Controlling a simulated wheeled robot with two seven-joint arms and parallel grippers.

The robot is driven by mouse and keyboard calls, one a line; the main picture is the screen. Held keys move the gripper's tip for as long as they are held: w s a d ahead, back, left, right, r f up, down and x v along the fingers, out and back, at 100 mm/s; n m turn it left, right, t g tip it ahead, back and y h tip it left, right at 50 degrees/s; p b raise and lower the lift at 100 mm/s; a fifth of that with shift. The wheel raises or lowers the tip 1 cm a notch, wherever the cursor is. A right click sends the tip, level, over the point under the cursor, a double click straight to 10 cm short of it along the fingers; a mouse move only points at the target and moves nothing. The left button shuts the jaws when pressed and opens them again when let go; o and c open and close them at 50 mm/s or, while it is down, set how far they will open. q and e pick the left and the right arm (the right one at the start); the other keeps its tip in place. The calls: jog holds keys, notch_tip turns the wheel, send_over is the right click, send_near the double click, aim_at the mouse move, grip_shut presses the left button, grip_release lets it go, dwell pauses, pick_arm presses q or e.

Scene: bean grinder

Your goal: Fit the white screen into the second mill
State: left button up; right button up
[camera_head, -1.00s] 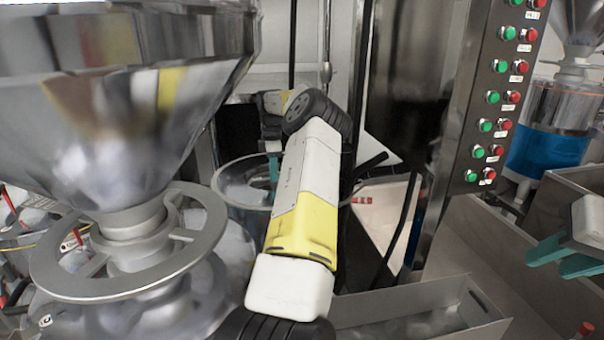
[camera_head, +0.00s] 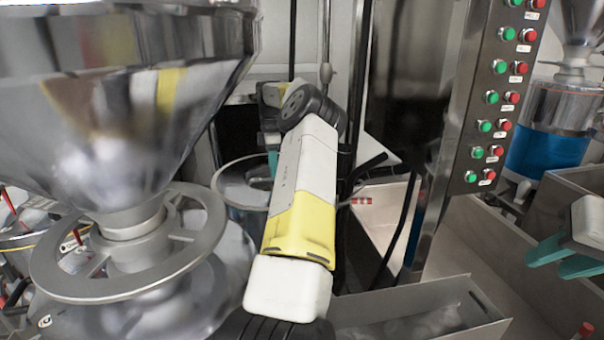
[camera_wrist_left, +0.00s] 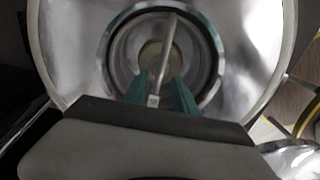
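In the left wrist view, the teal fingers of my left gripper (camera_wrist_left: 158,98) close on a thin pale piece (camera_wrist_left: 164,58), seen nearly edge-on, which looks like the white screen. It stands over the round, stepped opening of a shiny metal funnel (camera_wrist_left: 246,50), which looks like part of a mill. I cannot tell how deep the screen is. In the head view, my left gripper (camera_head: 272,162) is small and partly hidden behind my arm, above a round-rimmed vessel (camera_head: 228,190). My right gripper (camera_head: 565,258) is at the right edge, its teal fingers apart and empty.
A large metal hopper (camera_head: 130,120) with a spoked ring (camera_head: 50,270) below it fills the left. A button panel (camera_head: 487,110) stands at right of centre. A metal trough (camera_head: 415,310) lies at the front. A blue-filled container (camera_head: 545,140) stands at the back right.

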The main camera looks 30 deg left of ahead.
pick_arm(q)
notch_tip(320, 180, up, 9)
dwell(0.3)
jog(key=shift+d, duration=0.1)
dwell(0.4)
